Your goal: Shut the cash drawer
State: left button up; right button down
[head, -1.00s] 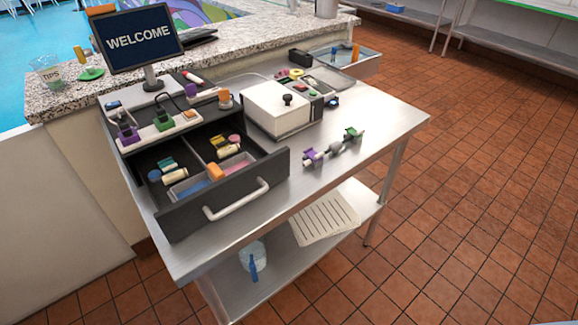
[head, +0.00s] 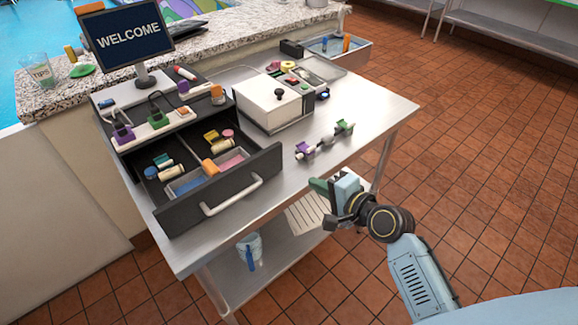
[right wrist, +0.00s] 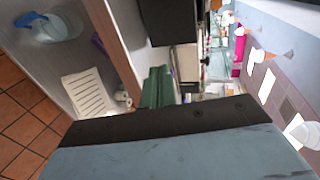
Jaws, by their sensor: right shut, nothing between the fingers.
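The cash drawer (head: 222,196) is pulled out from the black register (head: 150,119) on the steel table. Its dark front panel carries a white curved handle (head: 232,196) facing the front right. Inside lie several coloured pieces and a grey tray (head: 222,172). My right gripper (head: 318,187) is shut and empty, in front of the table's edge and to the right of the drawer handle, apart from it. In the right wrist view its green fingers (right wrist: 157,88) show close together. My left gripper is not in view.
A welcome screen (head: 124,35) stands behind the register. A lower shelf holds a clear container (head: 250,246). Floor at right is clear.

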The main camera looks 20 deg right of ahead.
send_near(281, 163)
jog(key=x, duration=0.5)
jog(key=shift+w+a, duration=0.1)
jog(key=shift+w, duration=0.05)
jog(key=shift+w+a, duration=0.2)
jog(key=shift+w, duration=0.3)
